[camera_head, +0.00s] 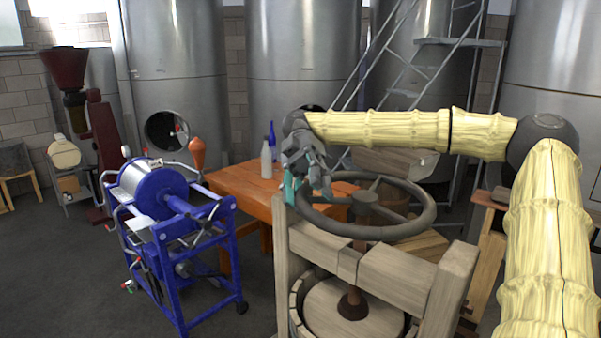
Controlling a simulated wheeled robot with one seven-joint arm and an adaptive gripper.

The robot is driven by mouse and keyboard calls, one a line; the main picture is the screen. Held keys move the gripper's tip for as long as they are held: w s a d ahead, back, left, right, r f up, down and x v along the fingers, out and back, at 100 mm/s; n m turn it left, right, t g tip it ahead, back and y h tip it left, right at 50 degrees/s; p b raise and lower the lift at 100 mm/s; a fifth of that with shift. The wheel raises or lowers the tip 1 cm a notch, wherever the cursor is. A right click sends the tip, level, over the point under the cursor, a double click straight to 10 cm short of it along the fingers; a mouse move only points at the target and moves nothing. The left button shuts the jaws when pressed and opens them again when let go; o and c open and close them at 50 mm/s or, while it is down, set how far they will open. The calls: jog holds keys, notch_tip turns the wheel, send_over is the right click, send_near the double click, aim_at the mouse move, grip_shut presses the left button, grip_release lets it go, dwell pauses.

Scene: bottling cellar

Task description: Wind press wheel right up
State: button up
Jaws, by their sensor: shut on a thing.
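The press wheel (412,228) is a dark grey ring with spokes, lying level on top of a vertical screw above the wooden press. The press's pale timber crossbeam (375,277) runs under the wheel. The screw goes down to a round pressing plate (325,307) in the slatted basket. My gripper (296,192), grey with teal fingertips, is at the wheel's left rim and is shut on it. The fingers hide that part of the rim, so the exact contact is not clear.
An orange table (240,190) with a blue bottle (272,135) and a pale bottle (266,160) stands behind the press. A blue machine on a wheeled frame (182,245) is at the left. Steel tanks (305,60) and a metal ladder line the back. Open floor lies at lower left.

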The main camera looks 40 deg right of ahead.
jog(key=shift+s+a+f+p, duration=0.1)
jog(key=shift+s+f+p, duration=0.1)
jog(key=shift+f+p, duration=0.45)
jog(key=o, duration=1.4)
jog(key=shift+r, duration=0.15)
jog(key=shift+c, duration=0.2)
jog(key=shift+o, duration=0.4)
jog(key=shift+w+d+r, duration=0.1)
jog(key=shift+d, duration=0.15)
jog(key=shift+a+r, duration=0.1)
jog(key=shift+r, duration=0.05)
jog(key=shift+w+b, duration=0.1)
jog(key=shift+b, duration=0.3)
jog(key=shift+w+d+f+b, duration=0.1)
jog(key=shift+d+f+b, duration=0.15)
jog(key=shift+b, duration=0.6)
jog(key=shift+w+t+y+b, duration=0.15)
jog(key=shift+t+y+b, duration=0.15)
jog(key=shift+b, duration=0.55)
jog(key=shift+w+d+m+y+b, duration=0.25)
jog(key=shift+m+b, duration=0.25)
jog(key=shift+b, duration=0.7)
